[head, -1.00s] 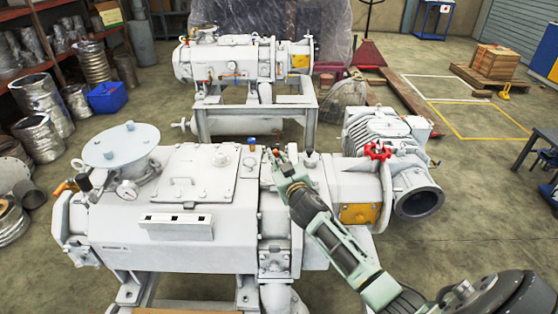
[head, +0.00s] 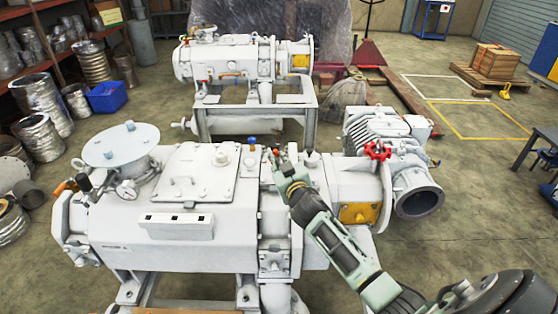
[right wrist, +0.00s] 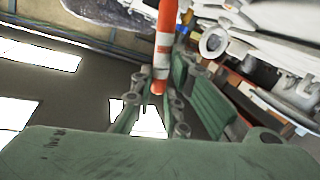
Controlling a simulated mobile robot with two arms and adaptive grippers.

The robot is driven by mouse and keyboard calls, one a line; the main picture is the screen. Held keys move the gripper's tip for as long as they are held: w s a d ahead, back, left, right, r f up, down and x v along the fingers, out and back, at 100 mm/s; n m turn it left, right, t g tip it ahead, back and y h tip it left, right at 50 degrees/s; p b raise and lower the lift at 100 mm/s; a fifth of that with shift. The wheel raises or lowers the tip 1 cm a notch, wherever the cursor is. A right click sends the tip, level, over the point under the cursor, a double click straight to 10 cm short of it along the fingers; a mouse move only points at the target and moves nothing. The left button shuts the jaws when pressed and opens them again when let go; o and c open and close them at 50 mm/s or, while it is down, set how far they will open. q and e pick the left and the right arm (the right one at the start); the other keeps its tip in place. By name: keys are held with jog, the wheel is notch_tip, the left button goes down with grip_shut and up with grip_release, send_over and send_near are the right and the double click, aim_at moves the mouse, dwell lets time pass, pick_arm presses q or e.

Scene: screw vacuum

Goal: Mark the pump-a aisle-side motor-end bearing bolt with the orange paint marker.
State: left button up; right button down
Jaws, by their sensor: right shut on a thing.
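The near vacuum pump (head: 110,225) is a large pale grey machine across the middle of the head view. My right gripper (head: 279,160) is over its top, right of the flat cover plate. In the right wrist view the gripper (right wrist: 160,85) is shut on the orange paint marker (right wrist: 164,40), an orange stick with white bands. In the head view only a small orange-red tip shows at the fingers. I cannot make out the bearing bolt or whether the marker touches anything. My left gripper is not in view.
A second pump (head: 225,62) stands on a grey frame behind. A red handwheel (head: 377,151) and a ribbed motor (head: 375,130) are right of my arm. A blue-capped fitting (head: 252,141) is close left of the gripper. Open floor (head: 480,200) lies to the right.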

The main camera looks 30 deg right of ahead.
notch_tip(320, 180, up, 6)
jog(key=p, duration=0.4)
jog(key=shift+f+p, duration=0.15)
jog(key=shift+p, duration=0.25)
